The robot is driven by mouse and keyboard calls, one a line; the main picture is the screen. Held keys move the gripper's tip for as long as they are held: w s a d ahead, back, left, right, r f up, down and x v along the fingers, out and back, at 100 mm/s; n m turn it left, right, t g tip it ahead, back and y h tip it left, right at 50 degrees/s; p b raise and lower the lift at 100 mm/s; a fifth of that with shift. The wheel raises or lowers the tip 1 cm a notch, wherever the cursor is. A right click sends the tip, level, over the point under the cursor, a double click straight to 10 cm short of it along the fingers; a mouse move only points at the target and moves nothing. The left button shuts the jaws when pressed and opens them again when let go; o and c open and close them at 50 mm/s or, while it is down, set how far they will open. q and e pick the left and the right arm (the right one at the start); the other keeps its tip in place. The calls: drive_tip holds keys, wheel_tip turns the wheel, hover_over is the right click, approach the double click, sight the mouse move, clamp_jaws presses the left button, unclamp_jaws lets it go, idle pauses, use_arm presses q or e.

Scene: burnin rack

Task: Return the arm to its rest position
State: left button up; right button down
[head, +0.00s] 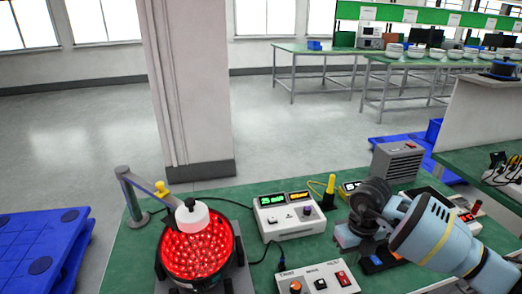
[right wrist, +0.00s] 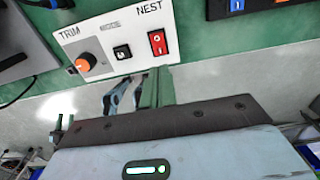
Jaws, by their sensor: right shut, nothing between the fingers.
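My right arm comes in from the lower right in the head view. Its right gripper (head: 352,237) is small there, low over the right part of the green bench (head: 240,262) and partly covered by the wrist. In the right wrist view the gripper fingers (right wrist: 142,88) are together with nothing between them. They point toward the front of a white control box (right wrist: 115,42) marked TRIM, MODE and NEST, with an orange knob and a red switch. I cannot tell whether they touch anything. My left gripper is not in view.
A round fixture with a glowing red dish (head: 197,248) stands at the bench's left. A white box with lit displays (head: 288,215) is mid-bench, and a grey vented unit (head: 397,163) stands behind my arm. A blue pallet (head: 40,250) lies left; the floor beyond is clear.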

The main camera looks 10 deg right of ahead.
drive_tip(key=s+a+f+y, duration=0.1)
drive_tip(key=a, duration=0.1)
drive_tip(key=s+a+f+y, duration=0.1)
drive_tip(key=a, duration=0.2)
drive_tip(key=s+a+f+y, duration=0.1)
drive_tip(key=a, duration=0.2)
drive_tip(key=shift+s+a+f+n+g+y, duration=0.1)
drive_tip(key=shift+s+f+n+g+y, duration=0.1)
drive_tip(key=shift+f+n+g+y, duration=0.2)
drive_tip(key=s+a+r+m+t+y, duration=0.2)
drive_tip(key=s+a+m+t+y, duration=0.25)
drive_tip(key=a+y, duration=0.3)
drive_tip(key=s+a+r+m+t+y, duration=0.2)
drive_tip(key=s+a+m+t+y, duration=0.1)
drive_tip(key=a+m+y, duration=0.5)
drive_tip(key=s+d+f+m+t+h, duration=0.2)
drive_tip(key=d+f+m+t+h, duration=0.25)
drive_tip(key=f+m+h, duration=0.35)
drive_tip(key=s+d+f+m+t+h, duration=0.35)
drive_tip(key=d+m+h, duration=0.2)
drive_tip(key=m, duration=0.45)
drive_tip(key=s+d+f+m+g+h, duration=0.3)
drive_tip(key=s+d+f+m+g, duration=0.1)
drive_tip(key=s+f, duration=0.7)
drive_tip(key=shift+s+m+g+h+p, duration=0.4)
drive_tip(key=shift+s+m+g, duration=0.25)
drive_tip(key=shift+s+g, duration=0.45)
